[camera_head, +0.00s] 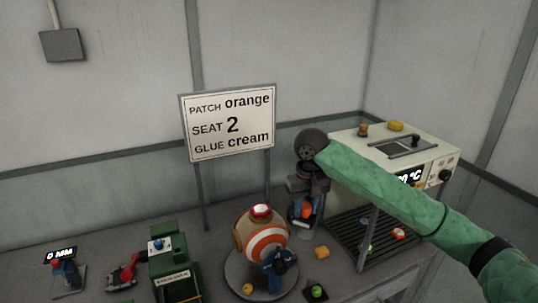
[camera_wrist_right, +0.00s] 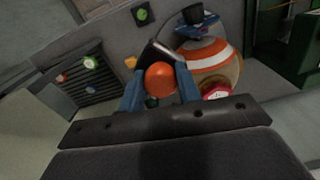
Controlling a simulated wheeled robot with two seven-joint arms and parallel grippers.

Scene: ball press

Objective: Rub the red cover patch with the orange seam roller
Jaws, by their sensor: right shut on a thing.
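The striped orange, white and tan ball (camera_head: 246,245) sits on a round grey stand (camera_head: 233,283). The red cover patch with a white middle (camera_head: 261,211) is on top of the ball; it also shows in the right wrist view (camera_wrist_right: 216,91). My right gripper (camera_head: 304,208) is shut on the orange seam roller (camera_wrist_right: 160,76), held between its blue fingers. The roller also shows in the head view (camera_head: 306,212), to the right of the ball and apart from the patch. My left gripper is not in view.
A cream oven (camera_head: 440,160) with a slatted rack (camera_head: 345,235) stands at right. A dark blue clamp-like part (camera_head: 280,262) is at the ball's front. A green machine (camera_head: 168,262) and red tool (camera_head: 124,273) are at left. The sign (camera_head: 229,122) stands behind.

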